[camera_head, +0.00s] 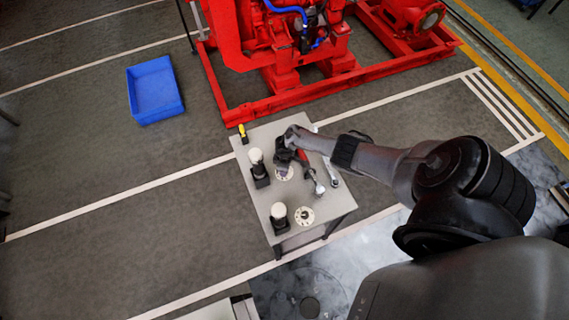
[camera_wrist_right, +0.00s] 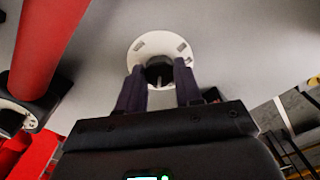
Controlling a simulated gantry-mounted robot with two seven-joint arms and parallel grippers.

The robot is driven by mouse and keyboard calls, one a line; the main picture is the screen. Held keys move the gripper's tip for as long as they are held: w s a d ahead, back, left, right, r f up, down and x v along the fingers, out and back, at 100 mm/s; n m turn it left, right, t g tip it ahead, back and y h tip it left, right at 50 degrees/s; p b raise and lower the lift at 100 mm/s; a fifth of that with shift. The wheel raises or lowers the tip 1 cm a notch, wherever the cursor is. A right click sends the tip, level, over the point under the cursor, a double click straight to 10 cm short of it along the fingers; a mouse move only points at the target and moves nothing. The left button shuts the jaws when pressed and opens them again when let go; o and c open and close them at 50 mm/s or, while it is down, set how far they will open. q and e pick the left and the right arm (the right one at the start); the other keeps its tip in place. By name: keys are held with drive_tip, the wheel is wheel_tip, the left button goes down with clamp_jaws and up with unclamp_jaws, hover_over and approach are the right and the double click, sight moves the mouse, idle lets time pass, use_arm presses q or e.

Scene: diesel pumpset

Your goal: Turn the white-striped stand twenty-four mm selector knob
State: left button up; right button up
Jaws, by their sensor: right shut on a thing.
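A black selector knob (camera_wrist_right: 158,68) sits at the middle of a round white dial plate (camera_wrist_right: 137,55) with grey marks around its rim. My right gripper (camera_wrist_right: 160,78) has its two dark fingers on either side of the knob and is shut on it. In the head view, my right gripper (camera_head: 284,160) is over the far dial plate (camera_head: 284,174) on the small grey table (camera_head: 258,207), and hides the knob there. A second dial plate (camera_head: 304,216) lies nearer the front edge. I cannot make out white stripes on a stand. My left gripper is not in view.
Two black stands with white round tops (camera_head: 255,156) (camera_head: 279,211) are left of the dials. A yellow-handled tool (camera_head: 243,134) lies at the far left corner, and metal tools (camera_head: 331,173) lie right. A blue bin (camera_head: 154,90) and red pumpset (camera_head: 290,95) stand beyond.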

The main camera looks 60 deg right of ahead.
drive_tip(key=o, duration=1)
drive_tip(key=shift+o, duration=0.2)
drive_tip(key=shift+r+p, duration=0.45)
drive_tip(key=shift+r, duration=0.15)
wheel_tip(320, 180, up, 10)
drive_tip(key=p, duration=0.4)
drive_tip(key=shift+f, duration=0.2)
